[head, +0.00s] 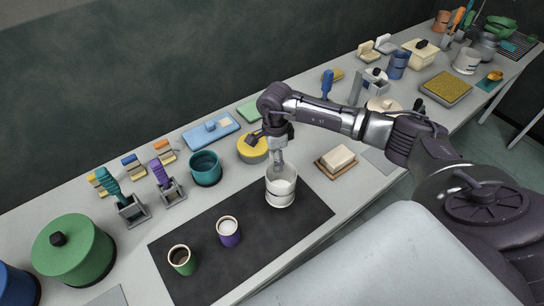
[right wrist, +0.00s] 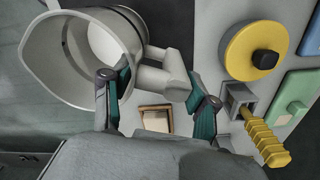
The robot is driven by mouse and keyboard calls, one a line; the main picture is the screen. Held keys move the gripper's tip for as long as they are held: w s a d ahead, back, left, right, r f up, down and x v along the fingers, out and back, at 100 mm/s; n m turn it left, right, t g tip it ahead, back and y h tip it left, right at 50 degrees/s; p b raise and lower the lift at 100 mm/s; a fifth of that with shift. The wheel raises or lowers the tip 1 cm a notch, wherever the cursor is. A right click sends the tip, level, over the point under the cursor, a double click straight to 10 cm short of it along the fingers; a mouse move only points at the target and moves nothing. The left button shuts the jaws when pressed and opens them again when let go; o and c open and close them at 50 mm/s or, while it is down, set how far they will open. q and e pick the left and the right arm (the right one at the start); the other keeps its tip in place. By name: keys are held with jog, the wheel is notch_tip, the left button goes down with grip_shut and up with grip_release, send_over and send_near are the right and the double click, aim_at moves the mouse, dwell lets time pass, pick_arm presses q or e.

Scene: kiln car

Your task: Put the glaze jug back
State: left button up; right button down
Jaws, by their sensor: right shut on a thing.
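The white jug (head: 281,192) is at the upper right part of the dark mat (head: 205,215). Whether it touches the mat I cannot tell. My right gripper (head: 279,160) is shut on the jug's handle. In the right wrist view the jug (right wrist: 45,50) has a pouring lip and an open mouth, and its handle (right wrist: 164,75) lies between the teal fingertips (right wrist: 160,92). A purple cup (head: 229,238) with pale contents and a green cup (head: 182,265) with dark contents stand on the mat. My left gripper is out of view.
Behind the mat stand a teal pot (head: 206,172), a yellow lidded pot (head: 250,155) and brushes in holders (head: 132,210). A pale block (head: 337,158) on a brown tray is right of the jug. A green lidded pot (head: 72,255) stands left.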

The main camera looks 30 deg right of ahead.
jog(key=shift+f+b, duration=0.3)
jog(key=shift+b, duration=0.2)
notch_tip(320, 180, down, 5)
jog(key=b, duration=0.4)
jog(key=shift+f+b, duration=0.1)
jog(key=shift+b, duration=0.25)
dwell(0.3)
jog(key=shift+b, duration=0.35)
jog(key=shift+f+b, duration=0.6)
dwell(1.0)
jog(key=shift+c, duration=1.2)
grip_release()
